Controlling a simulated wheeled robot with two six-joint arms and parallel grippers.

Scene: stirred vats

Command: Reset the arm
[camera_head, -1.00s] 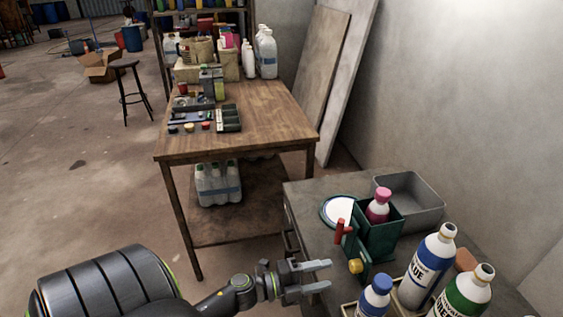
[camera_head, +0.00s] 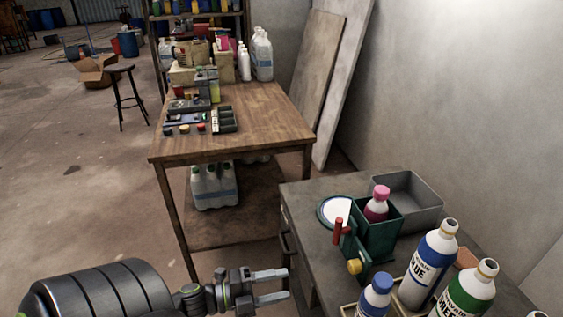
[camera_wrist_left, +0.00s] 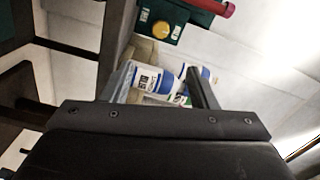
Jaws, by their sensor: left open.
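My left gripper (camera_head: 270,286) is at the bottom of the head view, left of the grey cabinet (camera_head: 307,206). Its two fingers are apart with nothing between them. In the left wrist view its fingers (camera_wrist_left: 160,88) frame bottles in the distance, apart from them. A green stand (camera_head: 376,232) with a red handle (camera_head: 338,231) and a yellow knob (camera_head: 354,266) is on the cabinet, and a pink-capped bottle (camera_head: 376,206) sits in it. My right gripper does not show.
A blue-labelled bottle (camera_head: 428,265), a green-labelled bottle (camera_head: 465,290) and a blue-capped bottle (camera_head: 375,294) stand at the cabinet's front. A grey bin (camera_head: 415,207) and a round white-topped tin (camera_head: 335,211) are behind. A wooden table (camera_head: 265,117) stands farther back.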

